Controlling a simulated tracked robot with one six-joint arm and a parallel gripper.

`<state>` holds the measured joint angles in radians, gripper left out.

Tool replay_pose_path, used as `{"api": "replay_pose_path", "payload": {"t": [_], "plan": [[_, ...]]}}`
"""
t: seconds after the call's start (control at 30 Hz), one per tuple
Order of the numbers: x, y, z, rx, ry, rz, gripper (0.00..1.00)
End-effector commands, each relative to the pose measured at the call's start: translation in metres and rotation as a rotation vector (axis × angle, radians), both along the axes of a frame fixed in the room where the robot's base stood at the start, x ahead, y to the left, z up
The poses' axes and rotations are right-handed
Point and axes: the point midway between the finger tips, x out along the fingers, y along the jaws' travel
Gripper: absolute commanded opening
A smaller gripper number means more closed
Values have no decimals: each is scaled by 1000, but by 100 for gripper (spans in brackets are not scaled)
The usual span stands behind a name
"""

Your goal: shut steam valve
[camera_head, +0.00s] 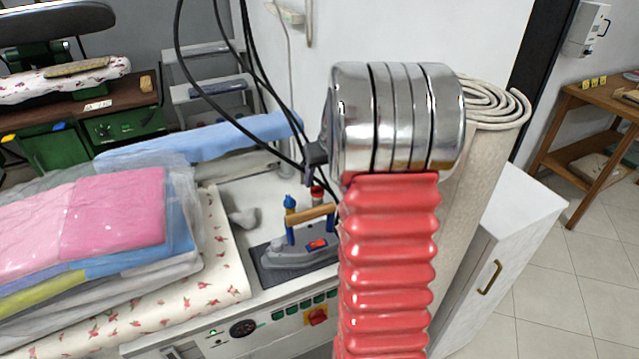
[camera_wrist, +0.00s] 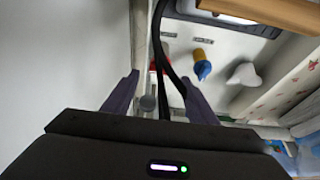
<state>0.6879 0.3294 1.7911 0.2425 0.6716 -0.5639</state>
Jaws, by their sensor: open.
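Two small valve-like fittings stand on the white ironing station behind the iron. One is blue with a yellow part (camera_head: 290,204), also in the wrist view (camera_wrist: 202,66); the other is red (camera_head: 317,194), partly hidden behind a black cable in the wrist view (camera_wrist: 157,58). Small labels beside them are unreadable, so I cannot tell which is for steam. My gripper (camera_wrist: 160,88) is open and points toward the red fitting, apart from it. A grey round-ended piece (camera_wrist: 148,103) shows between its fingers. In the head view my arm hides most of the gripper.
Black cables (camera_wrist: 163,72) hang across the gap between my fingers. The iron (camera_head: 298,250) with a wooden handle rests on a dark pad close by. Bagged folded clothes (camera_head: 115,215) lie at left. A white wall (camera_wrist: 65,60) is close on the left in the wrist view.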

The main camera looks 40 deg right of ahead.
Motion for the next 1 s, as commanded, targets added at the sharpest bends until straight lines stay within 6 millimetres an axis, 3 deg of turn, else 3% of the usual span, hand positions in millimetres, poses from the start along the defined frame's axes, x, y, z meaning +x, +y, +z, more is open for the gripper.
{"api": "replay_pose_path", "payload": {"t": [0.3, 0.7, 1.0], "plan": [[14, -4, -36, 1, 1, 1, 52], [16, -4, -40, -1, -1, 1, 52], [16, -4, -40, -1, 0, 2, 31]]}}
